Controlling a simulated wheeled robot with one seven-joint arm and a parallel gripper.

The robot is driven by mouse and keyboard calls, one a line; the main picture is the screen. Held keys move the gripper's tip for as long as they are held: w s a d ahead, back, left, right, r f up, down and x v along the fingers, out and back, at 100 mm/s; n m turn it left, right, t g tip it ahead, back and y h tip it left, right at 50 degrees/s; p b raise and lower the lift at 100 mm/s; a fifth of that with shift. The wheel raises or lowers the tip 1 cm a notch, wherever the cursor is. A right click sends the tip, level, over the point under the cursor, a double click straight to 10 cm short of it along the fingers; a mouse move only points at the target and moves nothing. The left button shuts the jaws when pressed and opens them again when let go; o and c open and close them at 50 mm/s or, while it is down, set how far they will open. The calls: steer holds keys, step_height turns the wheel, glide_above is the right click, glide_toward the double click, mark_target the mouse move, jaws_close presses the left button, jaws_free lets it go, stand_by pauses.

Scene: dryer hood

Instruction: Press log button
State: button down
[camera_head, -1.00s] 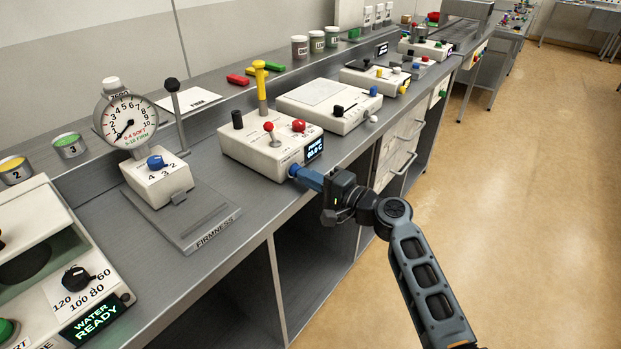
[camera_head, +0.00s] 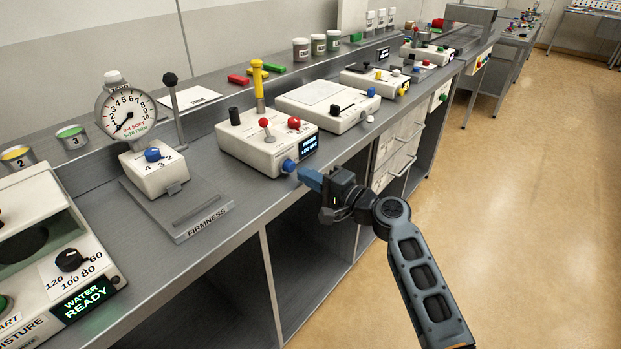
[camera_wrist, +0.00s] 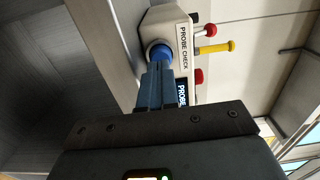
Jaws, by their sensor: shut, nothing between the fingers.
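A white box marked PROBE CHECK (camera_head: 250,150) stands on the bench, with a round blue button (camera_head: 289,165) on its front face by the lit display (camera_head: 309,144). In the wrist view the blue button (camera_wrist: 160,53) lies just beyond the fingertips. My gripper (camera_head: 303,173) is shut with nothing between its blue fingers. Its tips point at the button and appear slightly apart from it in the head view. In the wrist view my gripper (camera_wrist: 158,72) overlaps the button's lower edge, so contact is hard to judge. No "log" label on the button is legible.
The box top carries a red-tipped lever (camera_head: 265,126), a red knob (camera_head: 294,123), a black knob (camera_head: 235,116) and a yellow probe (camera_head: 258,85). A firmness gauge (camera_head: 127,112) stands to the left. Open floor (camera_head: 500,200) lies right of the bench.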

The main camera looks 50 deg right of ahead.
steer(key=s+b, duration=0.2)
steer(key=s, duration=0.8)
steer(key=shift+s+d, duration=0.2)
steer(key=shift+d, duration=0.05)
steer(key=shift+a, duration=0.1)
stand_by(0.5)
steer(key=s+a+f+n+g+h, duration=0.3)
steer(key=s+a+f+n+g, duration=0.15)
steer(key=s+a+f, duration=0.7)
steer(key=s+a+r+n+y, duration=0.1)
steer(key=s+a+r+n, duration=0.4)
steer(key=s, duration=0.4)
steer(key=s+a+r+n+t+y, duration=0.1)
steer(key=s+a+r+n, duration=0.5)
steer(key=s+r+n, duration=0.2)
steer(key=shift+s+a+r, duration=0.15)
steer(key=shift+s+r, duration=0.1)
steer(key=shift+s, duration=0.2)
